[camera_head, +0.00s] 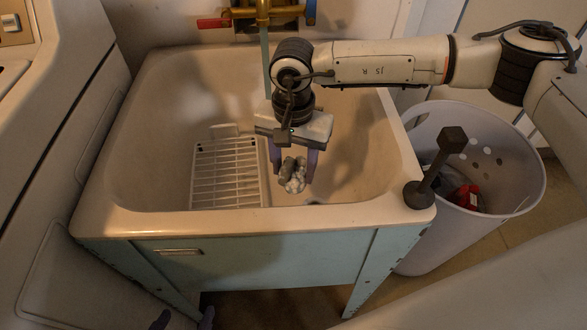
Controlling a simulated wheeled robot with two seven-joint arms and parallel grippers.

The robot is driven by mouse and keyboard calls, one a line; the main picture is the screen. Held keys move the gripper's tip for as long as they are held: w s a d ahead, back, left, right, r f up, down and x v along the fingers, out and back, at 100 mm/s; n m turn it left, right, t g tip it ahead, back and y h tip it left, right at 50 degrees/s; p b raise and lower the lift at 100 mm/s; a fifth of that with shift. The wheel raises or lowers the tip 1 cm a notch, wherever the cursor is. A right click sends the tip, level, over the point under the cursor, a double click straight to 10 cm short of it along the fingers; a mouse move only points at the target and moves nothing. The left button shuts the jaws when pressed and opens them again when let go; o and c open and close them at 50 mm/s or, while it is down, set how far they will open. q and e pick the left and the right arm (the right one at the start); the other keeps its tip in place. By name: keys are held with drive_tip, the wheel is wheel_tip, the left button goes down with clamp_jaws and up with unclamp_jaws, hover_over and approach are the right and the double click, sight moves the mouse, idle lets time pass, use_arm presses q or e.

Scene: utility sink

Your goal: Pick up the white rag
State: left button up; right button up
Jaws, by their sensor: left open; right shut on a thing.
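The white rag (294,183) is a small crumpled grey-white bundle in the camera_head view. My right gripper (294,170) points down over the sink (165,90) and is shut on the rag, which sits between its two purple-grey fingers. The rag is over the basin; I cannot tell whether it touches the bottom. Part of the rag is hidden by the fingers. My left gripper (184,319) shows only as two dark fingertips, spread apart, at the bottom edge, low in front of the sink cabinet. It is open and empty.
A white wire rack (225,172) lies in the basin left of the rag. A grey bin (500,235) with items inside stands to the right. A brass tap (265,12) is at the back.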

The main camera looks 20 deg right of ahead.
sight(293, 172)
drive_tip(key=shift+r+p, duration=9.15)
drive_tip(key=shift+r, duration=0.25)
drive_tip(key=shift+r+b, duration=0.3)
drive_tip(key=shift+b, duration=0.15)
